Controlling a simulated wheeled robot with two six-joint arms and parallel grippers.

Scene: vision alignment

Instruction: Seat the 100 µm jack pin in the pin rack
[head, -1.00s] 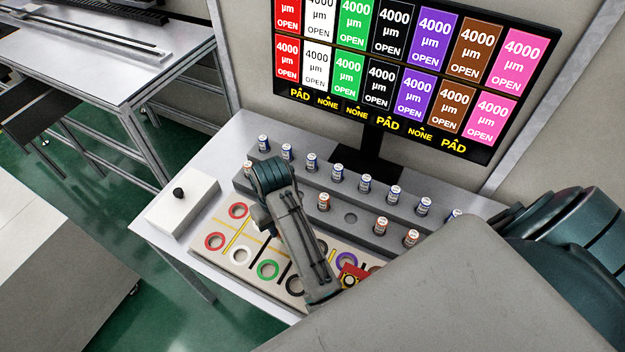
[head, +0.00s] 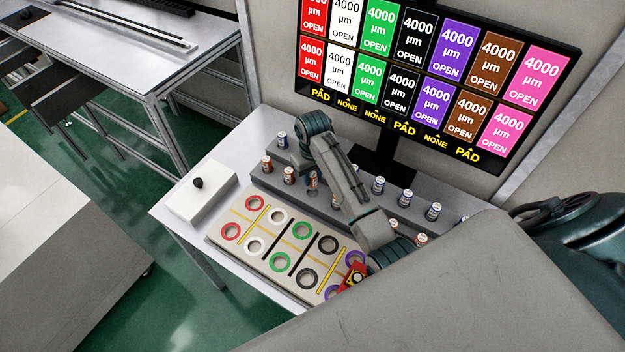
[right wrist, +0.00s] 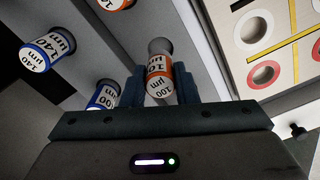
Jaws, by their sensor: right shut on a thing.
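In the right wrist view the 100 µm jack pin (right wrist: 159,82), with an orange label and a pale end, is between the two dark fingers of my right gripper (right wrist: 160,90), which is shut on it. In the head view my right gripper (head: 311,178) is at the front row of the grey stepped pin rack (head: 262,182), partly hidden by my arm. The pin's lower end is at the rack, but I cannot tell whether it is fully in a hole. My left gripper is not in view.
Orange pins (head: 289,175) stand beside the gripper, and blue 140 µm pins (right wrist: 47,52) stand in the back row. A board with coloured rings (head: 231,231) lies in front. A white box with a black knob (head: 190,207) stands left; a monitor (head: 436,86) stands behind.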

